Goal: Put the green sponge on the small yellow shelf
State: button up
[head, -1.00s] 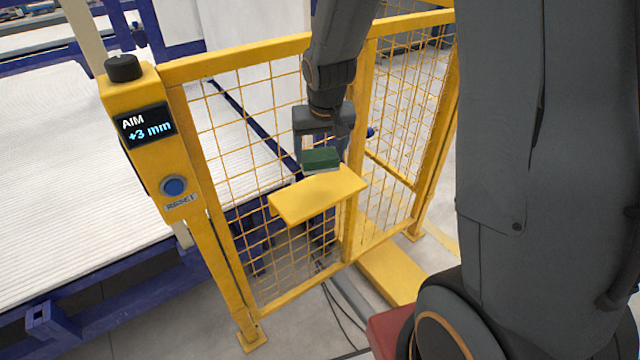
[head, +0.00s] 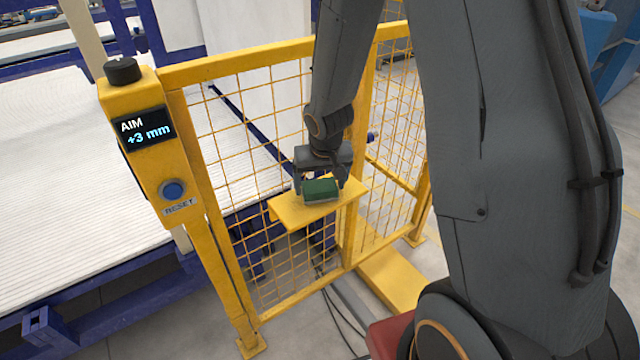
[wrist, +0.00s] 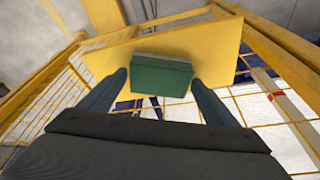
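The green sponge (head: 321,190) is a small dark green block with a pale underside. It is level, on or just above the small yellow shelf (head: 286,214); I cannot tell whether it touches. In the wrist view the sponge (wrist: 161,77) lies between the two fingertips, with the shelf plate (wrist: 215,55) behind it. My gripper (head: 320,184) points down over the shelf, one finger at each side of the sponge. The far side of the sponge is hidden.
A yellow post with an AIM display (head: 145,129) reading +3 mm and a blue reset button (head: 173,190) stands left. A white ribbed bed (head: 60,190) lies beyond. The shelf's left end is bare.

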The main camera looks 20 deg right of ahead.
jog(key=shift+o, duration=0.7)
jog(key=shift+r, duration=0.25)
jog(key=v, duration=1.1)
jog(key=s+n+g, duration=0.1)
jog(key=s, duration=1.3)
jog(key=shift+s+d+g, duration=0.25)
jog(key=shift+d+g, duration=0.15)
jog(key=shift+f+b, duration=0.35)
jog(key=shift+b, duration=0.15)
